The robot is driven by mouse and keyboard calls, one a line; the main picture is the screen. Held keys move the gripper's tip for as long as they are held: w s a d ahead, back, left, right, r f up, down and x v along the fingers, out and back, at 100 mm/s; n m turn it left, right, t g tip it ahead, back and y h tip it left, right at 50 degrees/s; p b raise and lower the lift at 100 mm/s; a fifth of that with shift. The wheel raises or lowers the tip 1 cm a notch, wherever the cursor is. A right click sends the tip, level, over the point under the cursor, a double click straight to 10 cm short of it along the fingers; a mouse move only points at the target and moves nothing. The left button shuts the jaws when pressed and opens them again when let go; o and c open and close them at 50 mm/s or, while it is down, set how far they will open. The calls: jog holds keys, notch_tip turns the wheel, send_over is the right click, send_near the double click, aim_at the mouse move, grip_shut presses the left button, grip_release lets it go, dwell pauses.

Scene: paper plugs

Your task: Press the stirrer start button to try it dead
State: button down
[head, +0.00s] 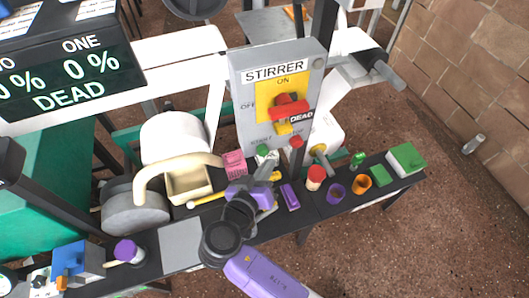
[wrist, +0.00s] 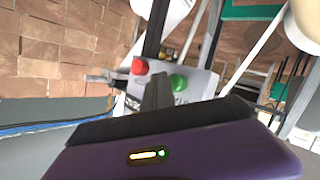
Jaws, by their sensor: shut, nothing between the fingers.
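The grey stirrer panel (head: 240,78) stands upright behind the bench, with a yellow switch plate and a red handle (head: 290,106) tagged DEAD. At its lower edge are the green start button (head: 263,150) and a red button (head: 296,141). In the wrist view the green button (wrist: 178,82) is just right of my fingers and the red button (wrist: 139,66) is left of them. My gripper (head: 270,164) is shut and empty, its tip close below the green button. In the wrist view its fingers (wrist: 158,80) point at the panel. I cannot tell whether they touch it.
A dark bench (head: 320,203) runs below the panel with a pink block (head: 234,163), a red-topped jar (head: 315,177), purple and orange rings and green blocks. A cream curved pipe (head: 165,168) is left of my gripper. A display (head: 75,75) reads 0 % and DEAD.

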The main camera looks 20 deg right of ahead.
jog(key=shift+s+p, duration=0.5)
jog(key=shift+s, duration=2)
